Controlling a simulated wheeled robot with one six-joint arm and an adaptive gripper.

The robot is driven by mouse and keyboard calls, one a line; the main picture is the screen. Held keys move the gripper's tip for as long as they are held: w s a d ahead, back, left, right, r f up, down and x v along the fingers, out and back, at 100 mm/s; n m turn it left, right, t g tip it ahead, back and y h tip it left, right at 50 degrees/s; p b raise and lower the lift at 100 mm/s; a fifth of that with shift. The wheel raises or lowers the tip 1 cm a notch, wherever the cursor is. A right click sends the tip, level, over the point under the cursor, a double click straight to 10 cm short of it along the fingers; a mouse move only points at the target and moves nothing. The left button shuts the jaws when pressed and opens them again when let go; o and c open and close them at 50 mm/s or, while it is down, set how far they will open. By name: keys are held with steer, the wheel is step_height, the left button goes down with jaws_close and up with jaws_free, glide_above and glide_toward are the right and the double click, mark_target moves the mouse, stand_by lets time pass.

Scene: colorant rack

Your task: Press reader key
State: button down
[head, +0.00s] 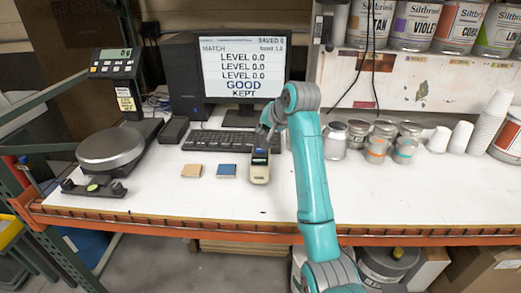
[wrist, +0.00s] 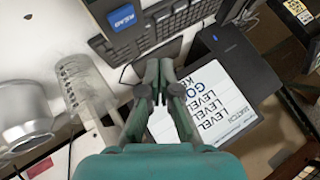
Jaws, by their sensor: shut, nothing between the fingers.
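My gripper (head: 264,138) is just above and behind the reader, pointing down. In the wrist view my gripper (wrist: 158,85) has its fingers together and empty, below and right of the blue key. I cannot tell the exact gap between fingertips and key.
The monitor (head: 244,68) reads LEVEL 0.0, GOOD, KEPT, behind the keyboard (head: 215,141). A tan square (head: 191,171) and a blue square (head: 226,171) lie left of the reader. A scale (head: 111,147) stands left; cans (head: 335,141) stand right. The front bench strip is clear.

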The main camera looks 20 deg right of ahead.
steer(key=shift+f, duration=2.15)
steer(key=shift+f, duration=0.15)
steer(key=shift+f, duration=0.3)
steer(key=shift+f, duration=0.35)
stand_by(0.4)
steer(key=shift+r, duration=0.8)
steer(key=shift+r, duration=0.15)
steer(key=shift+r, duration=2.35)
